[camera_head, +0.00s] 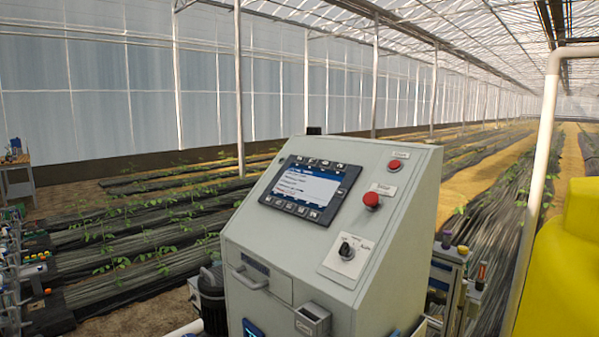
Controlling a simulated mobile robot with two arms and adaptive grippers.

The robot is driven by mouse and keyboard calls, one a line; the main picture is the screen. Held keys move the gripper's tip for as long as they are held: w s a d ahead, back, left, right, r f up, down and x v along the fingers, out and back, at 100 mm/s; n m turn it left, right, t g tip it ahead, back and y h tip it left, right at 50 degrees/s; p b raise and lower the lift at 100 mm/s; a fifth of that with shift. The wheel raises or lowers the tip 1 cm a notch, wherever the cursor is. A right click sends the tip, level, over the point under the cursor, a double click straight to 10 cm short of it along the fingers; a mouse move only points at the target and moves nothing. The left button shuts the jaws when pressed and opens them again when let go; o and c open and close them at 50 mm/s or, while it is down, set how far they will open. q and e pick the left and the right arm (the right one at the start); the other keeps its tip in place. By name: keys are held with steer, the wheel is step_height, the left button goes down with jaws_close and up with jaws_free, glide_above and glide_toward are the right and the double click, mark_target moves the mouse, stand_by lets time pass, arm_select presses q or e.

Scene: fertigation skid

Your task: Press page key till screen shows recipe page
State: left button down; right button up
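The screen (304,184) sits in a dark bezel on the sloped face of a grey control cabinet (284,245). It is lit, with a blue header and lines of text too small to read, so I cannot tell which page it shows. A row of small keys (292,207) runs along the bezel's lower edge. More keys (318,163) run along its top edge. I cannot make out which one is the page key. Neither of my grippers is in view.
Two red buttons (371,199) and a rotary selector (346,250) sit right of the screen. A drawer with a handle (250,278) is below. A yellow tank (563,270) and white pipe (538,190) stand at the right. Planted rows lie behind.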

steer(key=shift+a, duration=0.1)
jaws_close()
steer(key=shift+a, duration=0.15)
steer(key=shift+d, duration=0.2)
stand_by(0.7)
